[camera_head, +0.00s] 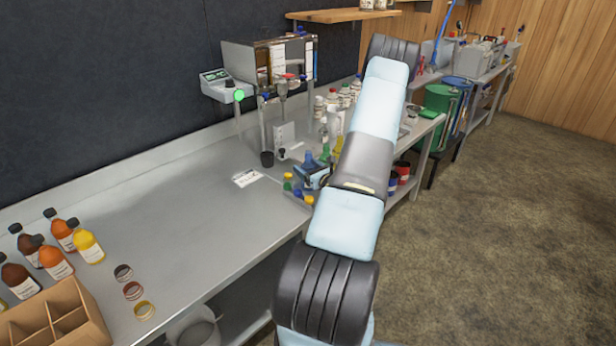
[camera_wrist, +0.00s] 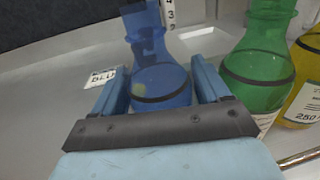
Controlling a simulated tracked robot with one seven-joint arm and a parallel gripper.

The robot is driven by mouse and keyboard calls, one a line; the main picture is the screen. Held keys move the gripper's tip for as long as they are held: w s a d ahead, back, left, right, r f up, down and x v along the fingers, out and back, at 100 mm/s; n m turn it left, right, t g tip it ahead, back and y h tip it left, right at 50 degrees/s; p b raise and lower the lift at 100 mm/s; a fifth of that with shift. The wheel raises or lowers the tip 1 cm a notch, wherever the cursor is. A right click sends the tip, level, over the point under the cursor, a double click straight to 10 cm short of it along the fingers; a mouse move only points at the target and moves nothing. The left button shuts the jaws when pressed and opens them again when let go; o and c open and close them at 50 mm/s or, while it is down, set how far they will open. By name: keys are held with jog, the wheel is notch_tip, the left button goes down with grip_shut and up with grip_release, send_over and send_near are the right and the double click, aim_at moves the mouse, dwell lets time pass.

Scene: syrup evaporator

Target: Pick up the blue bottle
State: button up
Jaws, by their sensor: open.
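The blue bottle (camera_wrist: 160,82) stands upright on the metal bench in the wrist view, its round body between the two fingers of my gripper (camera_wrist: 158,95). The fingers are open, one on each side of it; I cannot tell whether either touches it. In the head view the blue bottle (camera_head: 309,158) shows just behind my gripper (camera_head: 316,178), partly hidden by it. The lower part of the bottle is hidden by the gripper body in the wrist view.
A green bottle (camera_wrist: 258,72) stands close to the right finger, with a yellow bottle (camera_wrist: 304,85) beyond it. A white label (camera_wrist: 101,78) lies left of the blue bottle. A cardboard box (camera_head: 85,316) and several orange and brown bottles are at far left.

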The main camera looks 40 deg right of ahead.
jog(key=shift+w, duration=0.45)
jog(key=shift+c, duration=0.3)
jog(key=c, duration=0.8)
jog(key=shift+r, duration=0.15)
